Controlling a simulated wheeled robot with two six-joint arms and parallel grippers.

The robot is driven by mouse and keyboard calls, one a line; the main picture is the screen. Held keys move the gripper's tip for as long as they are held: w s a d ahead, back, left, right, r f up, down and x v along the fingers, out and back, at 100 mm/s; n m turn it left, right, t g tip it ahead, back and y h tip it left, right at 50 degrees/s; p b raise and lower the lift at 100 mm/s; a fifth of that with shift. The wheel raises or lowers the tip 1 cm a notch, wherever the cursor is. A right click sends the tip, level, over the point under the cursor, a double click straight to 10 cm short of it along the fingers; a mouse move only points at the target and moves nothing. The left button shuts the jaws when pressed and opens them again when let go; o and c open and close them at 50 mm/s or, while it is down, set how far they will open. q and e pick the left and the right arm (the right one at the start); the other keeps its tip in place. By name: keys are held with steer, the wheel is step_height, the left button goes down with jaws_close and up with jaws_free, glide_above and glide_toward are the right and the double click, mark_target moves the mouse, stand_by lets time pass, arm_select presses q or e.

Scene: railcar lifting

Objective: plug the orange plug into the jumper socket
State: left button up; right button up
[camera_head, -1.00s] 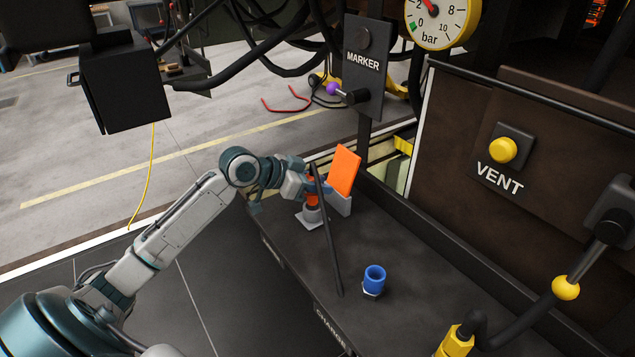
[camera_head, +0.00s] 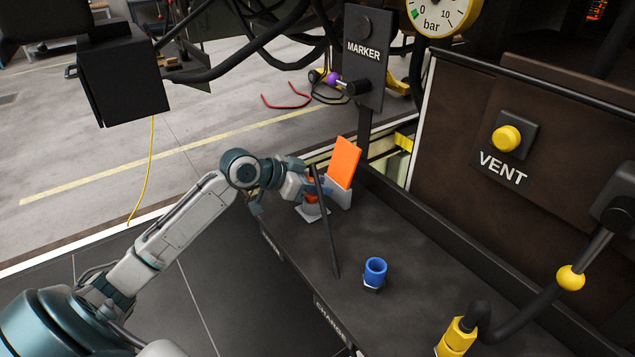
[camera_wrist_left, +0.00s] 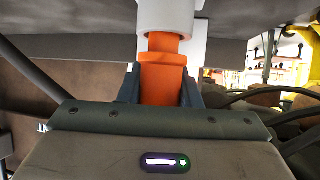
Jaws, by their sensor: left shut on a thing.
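The orange plug (camera_wrist_left: 162,82) is between the fingers of my left gripper (camera_wrist_left: 160,88), which is shut on it. In the left wrist view its far end runs into a pale grey collar (camera_wrist_left: 190,48). In the head view my left gripper (camera_head: 308,188) is low at the shelf's far left end, over a grey stand (camera_head: 312,212). The plug shows there only as a small orange patch, mostly covered by the gripper. How far it sits in the collar I cannot tell. I cannot identify the jumper socket with certainty. My right gripper is not in view.
An orange panel (camera_head: 344,158) in a grey holder stands close beside the gripper. A thin black rod (camera_head: 328,230) leans in front. A blue cup-like part (camera_head: 375,270) stands on the dark shelf (camera_head: 415,295). A black box (camera_head: 122,85) hangs at upper left.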

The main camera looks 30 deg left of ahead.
arm_select(q)
steer(key=shift+f+b, duration=0.35)
steer(key=shift+f, duration=0.35)
steer(key=o, duration=1.2)
steer(key=shift+c, duration=0.2)
steer(key=shift+r, duration=0.1)
steer(key=shift+s, duration=0.1)
steer(key=shift+s+a+r+p, duration=0.35)
steer(key=shift+s+a+p, duration=0.05)
steer(key=shift+p, duration=0.05)
steer(key=p+v, duration=0.9)
steer(key=shift+s, duration=0.15)
